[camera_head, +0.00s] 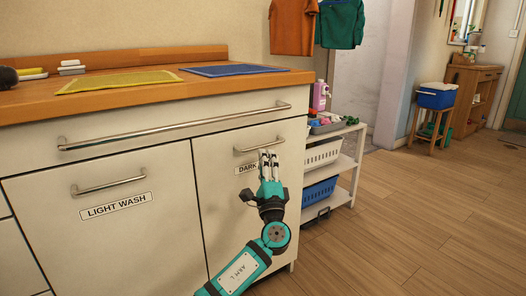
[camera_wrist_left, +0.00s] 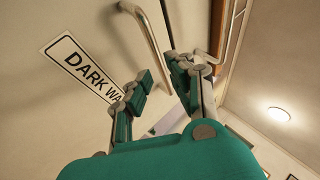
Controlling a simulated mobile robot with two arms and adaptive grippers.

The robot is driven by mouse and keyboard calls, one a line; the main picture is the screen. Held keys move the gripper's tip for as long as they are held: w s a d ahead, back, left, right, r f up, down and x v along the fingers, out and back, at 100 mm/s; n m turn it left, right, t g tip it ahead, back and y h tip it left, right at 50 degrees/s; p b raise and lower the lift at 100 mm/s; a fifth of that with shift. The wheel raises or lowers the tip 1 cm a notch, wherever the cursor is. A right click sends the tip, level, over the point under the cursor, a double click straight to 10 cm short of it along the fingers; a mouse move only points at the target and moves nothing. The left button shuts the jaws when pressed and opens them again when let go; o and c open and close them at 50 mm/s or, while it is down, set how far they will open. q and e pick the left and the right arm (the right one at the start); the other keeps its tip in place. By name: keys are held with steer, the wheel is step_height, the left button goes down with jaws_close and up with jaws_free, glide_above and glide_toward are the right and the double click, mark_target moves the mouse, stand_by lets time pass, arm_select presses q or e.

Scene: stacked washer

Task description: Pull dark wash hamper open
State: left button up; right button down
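The dark wash hamper front (camera_head: 225,190) is a cream panel at the right of the cabinet. It looks closed. Its metal bar handle (camera_head: 250,148) runs across near the top; the handle also shows in the left wrist view (camera_wrist_left: 148,38). The label (camera_head: 246,169) below is partly hidden by my left gripper. My left gripper (camera_head: 268,154) is at the right part of the handle. In the left wrist view its two fingers (camera_wrist_left: 162,76) are apart, with one end of the handle between or just beyond the tips. I cannot tell whether they touch it. My right gripper is not in view.
The light wash hamper (camera_head: 105,235) is to the left, under a wide drawer (camera_head: 170,118) with a long handle. A white shelf cart (camera_head: 345,160) with baskets stands close to the cabinet's right side. The wooden floor (camera_head: 430,220) at the right is clear.

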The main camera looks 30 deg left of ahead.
mark_target(263, 146)
arm_select(q)
steer(key=shift+b+x, duration=0.45)
steer(key=shift+x, duration=2.1)
jaws_close()
steer(key=shift+f, duration=0.1)
